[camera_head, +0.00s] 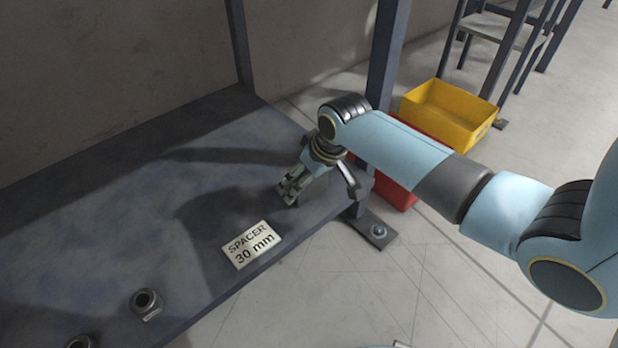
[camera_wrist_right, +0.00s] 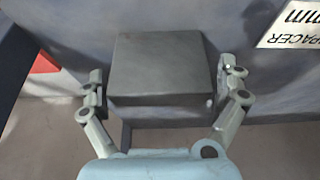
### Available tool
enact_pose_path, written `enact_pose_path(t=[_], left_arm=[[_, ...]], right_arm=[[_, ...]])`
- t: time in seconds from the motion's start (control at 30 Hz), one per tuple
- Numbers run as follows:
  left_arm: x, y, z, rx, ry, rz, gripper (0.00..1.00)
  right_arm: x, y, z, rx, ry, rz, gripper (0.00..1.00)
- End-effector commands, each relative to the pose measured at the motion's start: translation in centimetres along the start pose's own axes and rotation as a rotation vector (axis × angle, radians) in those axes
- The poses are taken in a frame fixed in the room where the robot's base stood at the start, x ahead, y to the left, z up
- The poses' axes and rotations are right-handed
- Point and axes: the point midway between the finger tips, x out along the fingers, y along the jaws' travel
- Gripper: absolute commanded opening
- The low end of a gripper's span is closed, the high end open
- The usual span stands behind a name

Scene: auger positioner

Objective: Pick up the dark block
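The dark block (camera_wrist_right: 162,68) sits on the dark bench in the right wrist view, between the two fingers of my right gripper (camera_wrist_right: 165,95). One finger stands close to each side of the block, with a narrow gap showing, so the gripper is open around it. In the head view my right gripper (camera_head: 292,187) points down at the bench near its right end. There the fingers and wrist hide the block, and I cannot make it out clearly. My left gripper is in neither view.
The bench (camera_head: 130,200) carries a white "SPACER 30 mm" label (camera_head: 251,244) and a metal nut-like part (camera_head: 146,303) near its front edge. A bench post (camera_head: 385,60) stands behind my right arm. A yellow bin (camera_head: 450,112) and a red bin (camera_head: 398,194) are beyond the bench.

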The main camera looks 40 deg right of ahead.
Motion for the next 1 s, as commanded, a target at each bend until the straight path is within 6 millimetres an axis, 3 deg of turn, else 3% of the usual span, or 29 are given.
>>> enact_pose_path(t=[0.07,0.5,1.0], left_arm=[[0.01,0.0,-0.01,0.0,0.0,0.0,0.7],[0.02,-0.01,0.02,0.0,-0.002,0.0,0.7],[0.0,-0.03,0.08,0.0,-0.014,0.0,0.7]], right_arm=[[0.0,-0.01,0.01,0.0,0.0,0.0,0.9],[0.02,-0.01,0.07,0.0,-0.001,0.0,0.32],[-0.25,-0.03,-0.28,0.0,0.005,-0.001,0.31]])
